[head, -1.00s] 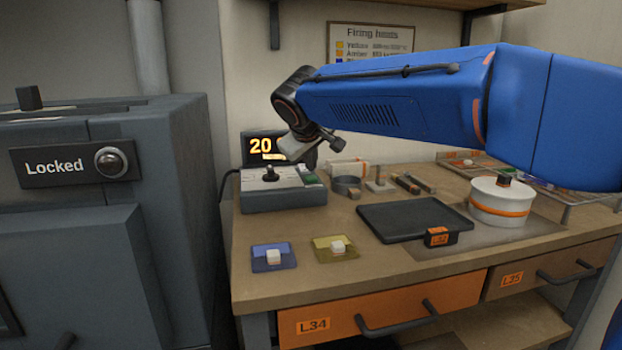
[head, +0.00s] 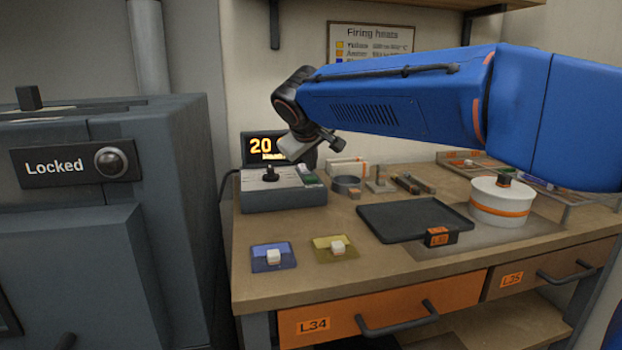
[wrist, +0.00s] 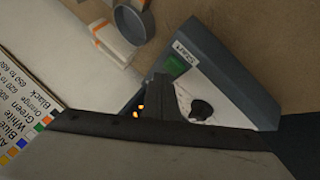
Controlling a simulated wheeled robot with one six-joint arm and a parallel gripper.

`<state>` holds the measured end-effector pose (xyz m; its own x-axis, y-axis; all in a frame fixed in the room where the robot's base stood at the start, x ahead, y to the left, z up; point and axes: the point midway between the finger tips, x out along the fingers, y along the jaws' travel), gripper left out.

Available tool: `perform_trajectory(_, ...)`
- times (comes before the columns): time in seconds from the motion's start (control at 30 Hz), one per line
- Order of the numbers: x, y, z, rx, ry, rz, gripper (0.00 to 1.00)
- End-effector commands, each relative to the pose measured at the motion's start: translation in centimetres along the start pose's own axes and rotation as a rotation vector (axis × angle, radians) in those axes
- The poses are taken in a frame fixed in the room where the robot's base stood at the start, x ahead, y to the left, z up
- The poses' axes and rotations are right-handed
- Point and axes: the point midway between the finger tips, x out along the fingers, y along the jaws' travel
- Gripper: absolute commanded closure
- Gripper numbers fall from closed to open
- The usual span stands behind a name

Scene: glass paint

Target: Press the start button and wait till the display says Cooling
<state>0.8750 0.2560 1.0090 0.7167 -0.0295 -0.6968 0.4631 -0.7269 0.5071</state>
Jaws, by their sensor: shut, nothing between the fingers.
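The control box (head: 283,193) stands at the back left of the bench, with a black knob (head: 270,174) on top. Its green start button (wrist: 175,65) shows in the wrist view beside a "Start" label (wrist: 187,51); it also shows in the head view (head: 312,181). The display (head: 263,147) behind the box reads "20" in orange, with a smaller line below too small to read. My gripper (wrist: 159,80) is shut and empty. In the head view my wrist is above the box; the fingertips are hard to make out. In the wrist view they lie just beside the button; I cannot tell if they touch it.
A grey kiln (head: 180,160) at the left bears a "Locked" sign (head: 55,167). The bench holds a black tray (head: 405,222), a white lidded pot (head: 499,203), blue (head: 272,256) and yellow (head: 335,249) glass pieces, and a grey ring (head: 347,185). The front bench edge is clear.

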Motion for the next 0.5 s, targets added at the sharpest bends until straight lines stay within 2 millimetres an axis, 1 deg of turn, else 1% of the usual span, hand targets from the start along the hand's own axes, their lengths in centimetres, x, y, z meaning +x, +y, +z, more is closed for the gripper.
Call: perform_trajectory(0.5, 0.57, -0.42, 0.44, 0.0, 0.0, 0.0, 1.0)
